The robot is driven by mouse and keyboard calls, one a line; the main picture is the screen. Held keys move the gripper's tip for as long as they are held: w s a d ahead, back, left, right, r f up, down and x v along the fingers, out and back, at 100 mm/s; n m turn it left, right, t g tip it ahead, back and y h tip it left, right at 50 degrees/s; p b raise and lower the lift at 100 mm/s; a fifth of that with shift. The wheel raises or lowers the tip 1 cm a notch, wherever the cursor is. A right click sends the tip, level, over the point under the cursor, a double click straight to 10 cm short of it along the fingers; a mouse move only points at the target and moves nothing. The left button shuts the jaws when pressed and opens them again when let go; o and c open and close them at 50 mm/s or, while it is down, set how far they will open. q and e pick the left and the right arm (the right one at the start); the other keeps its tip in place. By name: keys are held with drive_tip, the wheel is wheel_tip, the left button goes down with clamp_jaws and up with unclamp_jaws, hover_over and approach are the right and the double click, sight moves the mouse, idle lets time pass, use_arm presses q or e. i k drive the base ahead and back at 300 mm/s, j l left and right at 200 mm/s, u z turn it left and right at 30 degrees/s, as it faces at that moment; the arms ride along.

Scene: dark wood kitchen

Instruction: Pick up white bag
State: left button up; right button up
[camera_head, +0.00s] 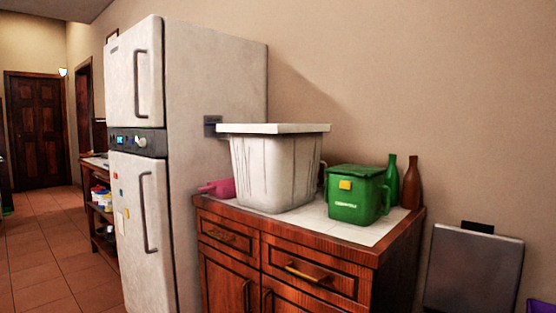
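I see no thing that is clearly a white bag. The nearest match is a large white tub-like container (274,170) with a flat, wide top, standing upright on the wooden cabinet (305,246). Whether it is the white bag I cannot tell. Neither of my grippers shows in the head view.
A green lidded container (356,196), a green bottle (391,184) and a brown bottle (411,184) stand right of the tub. A pink object (217,188) lies to its left. A tall white fridge (220,90) stands left of the cabinet. The tiled floor (50,255) at left is clear.

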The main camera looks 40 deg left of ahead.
sight(276, 166)
drive_tip(key=l+u, duration=0.2)
drive_tip(key=i+l+u, duration=0.15)
drive_tip(key=l, duration=0.2)
drive_tip(key=i+j+u, duration=0.1)
drive_tip(key=u, duration=0.35)
drive_tip(key=i+j+u, duration=0.15)
drive_tip(key=u, duration=0.25)
drive_tip(key=i+u, duration=0.15)
drive_tip(key=u, duration=0.3)
drive_tip(key=k, duration=0.1)
drive_tip(key=k+j+z, duration=0.15)
drive_tip(key=z, duration=0.3)
drive_tip(key=k+j+z, duration=0.15)
drive_tip(key=z, duration=0.35)
drive_tip(key=i+j+z, duration=0.1)
drive_tip(key=i+z, duration=0.2)
drive_tip(key=i, duration=0.15)
drive_tip(key=k, duration=0.3)
drive_tip(key=l+u, duration=0.1)
drive_tip(key=u, duration=0.3)
drive_tip(key=l+u, duration=0.1)
drive_tip(key=u, duration=0.25)
drive_tip(key=l+u, duration=0.1)
drive_tip(key=u, duration=0.3)
drive_tip(key=i+u, duration=0.1)
drive_tip(key=i, duration=0.2)
